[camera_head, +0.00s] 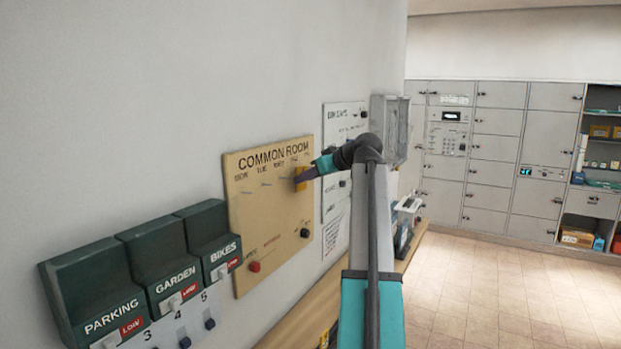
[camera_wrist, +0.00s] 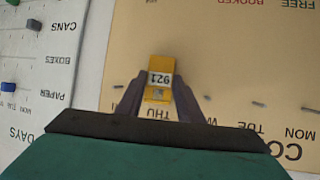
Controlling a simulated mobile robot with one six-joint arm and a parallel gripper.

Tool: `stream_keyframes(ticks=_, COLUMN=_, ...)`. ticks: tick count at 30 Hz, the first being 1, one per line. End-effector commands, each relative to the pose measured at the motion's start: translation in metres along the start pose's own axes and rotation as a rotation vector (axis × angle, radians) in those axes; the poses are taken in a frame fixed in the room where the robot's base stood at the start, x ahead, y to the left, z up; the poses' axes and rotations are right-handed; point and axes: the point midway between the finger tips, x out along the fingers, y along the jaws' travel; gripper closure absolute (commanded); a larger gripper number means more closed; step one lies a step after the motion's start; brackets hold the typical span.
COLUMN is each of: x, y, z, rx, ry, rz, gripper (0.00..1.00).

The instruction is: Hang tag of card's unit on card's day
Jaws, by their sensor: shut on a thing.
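My gripper (camera_head: 306,175) is at the beige COMMON ROOM board (camera_head: 240,230), shut on a yellow tag (camera_head: 300,180). In the wrist view the tag (camera_wrist: 160,78) shows a white label reading 921, upside down, between the fingers (camera_wrist: 160,98). It lies over the THU column; the THU lettering (camera_wrist: 150,112) shows just past it. Thin pegs (camera_head: 265,184) stand under the other day names, bare where I see them. Whether the tag's hole is on the THU peg, I cannot tell. I make out no card in either view.
Green PARKING, GARDEN and BIKES boxes (camera_head: 165,260) stick out at the lower left. A red knob (camera_head: 254,267) and a dark knob (camera_head: 305,233) sit low on the board. A white day chart (camera_wrist: 45,60) is beside it. Lockers (camera_head: 500,150) stand beyond open floor.

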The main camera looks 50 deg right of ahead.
Motion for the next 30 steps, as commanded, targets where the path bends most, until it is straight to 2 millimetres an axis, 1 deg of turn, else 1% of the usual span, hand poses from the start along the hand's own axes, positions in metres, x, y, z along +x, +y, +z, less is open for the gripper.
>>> stream_keyframes(ticks=3, x=0.0056, y=-0.0011, z=0.0014, rx=0.000, ry=0.000, rz=0.000, gripper=0.86)
stream_keyframes(ticks=10, x=0.0114, y=-0.0022, z=0.0028, rx=0.000, ry=0.000, rz=0.000, gripper=0.86)
stream_keyframes(ticks=30, x=0.0119, y=-0.0019, z=0.0028, rx=0.001, ry=0.000, rz=0.001, gripper=0.86)
